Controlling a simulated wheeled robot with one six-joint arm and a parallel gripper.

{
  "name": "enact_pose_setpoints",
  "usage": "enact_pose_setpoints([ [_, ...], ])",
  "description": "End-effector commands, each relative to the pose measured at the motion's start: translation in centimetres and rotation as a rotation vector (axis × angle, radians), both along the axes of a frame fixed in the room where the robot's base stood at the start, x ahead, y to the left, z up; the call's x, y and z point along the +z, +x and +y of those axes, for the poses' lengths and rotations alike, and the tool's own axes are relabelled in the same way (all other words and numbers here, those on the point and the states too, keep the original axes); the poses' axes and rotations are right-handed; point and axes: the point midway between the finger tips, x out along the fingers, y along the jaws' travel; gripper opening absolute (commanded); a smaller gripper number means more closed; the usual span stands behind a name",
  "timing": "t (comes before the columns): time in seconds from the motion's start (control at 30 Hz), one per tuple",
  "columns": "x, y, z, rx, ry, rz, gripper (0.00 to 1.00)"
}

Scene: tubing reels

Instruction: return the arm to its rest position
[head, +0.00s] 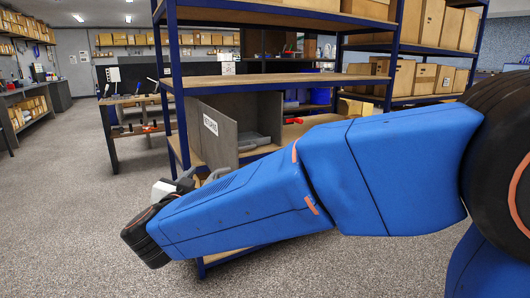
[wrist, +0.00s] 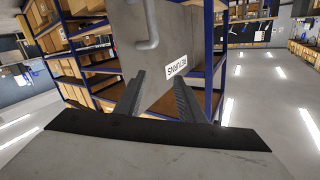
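My blue arm stretches across the head view from the right edge to the lower left, in front of the shelf rack. My gripper (head: 176,187) is mostly hidden behind the wrist end there. In the wrist view, which looks upside down, the two dark fingers of my gripper (wrist: 159,78) stand apart with a gap between them and nothing visibly held. A grey panel (wrist: 125,48) with a metal handle (wrist: 150,25) and a RETURNS label (wrist: 188,66) lies beyond the fingertips. Whether the fingers touch it cannot be told.
The blue-framed shelf rack (head: 178,75) stands close behind my arm. The grey panel (head: 219,140) stands at its middle shelf, beside a grey case (head: 252,142). Cardboard boxes (head: 425,77) fill shelves at right. A workbench (head: 130,102) stands farther back. Floor at left (head: 60,180) is clear.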

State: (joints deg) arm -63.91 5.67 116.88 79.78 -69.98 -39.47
Motion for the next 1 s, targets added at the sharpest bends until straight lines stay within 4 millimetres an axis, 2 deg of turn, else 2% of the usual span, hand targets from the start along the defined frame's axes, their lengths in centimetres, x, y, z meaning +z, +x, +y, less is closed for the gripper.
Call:
enact_pose_setpoints([
  [0.03,1.0,1.3,-1.4,0.034,0.021,-0.003,0.36],
  [0.2,3.2,3.8,-4.6,0.178,0.063,0.002,0.36],
  [0.3,4.0,4.4,-6.6,0.254,0.072,0.016,0.36],
  [0.47,4.6,4.3,-10.1,0.364,0.067,0.056,0.36],
  [0.63,3.9,2.8,-14.3,0.459,0.035,0.129,0.36],
  [0.77,2.5,0.9,-17.8,0.513,-0.001,0.208,0.36],
  [1.0,-2.0,-4.3,-25.2,0.55,-0.086,0.403,0.36],
])
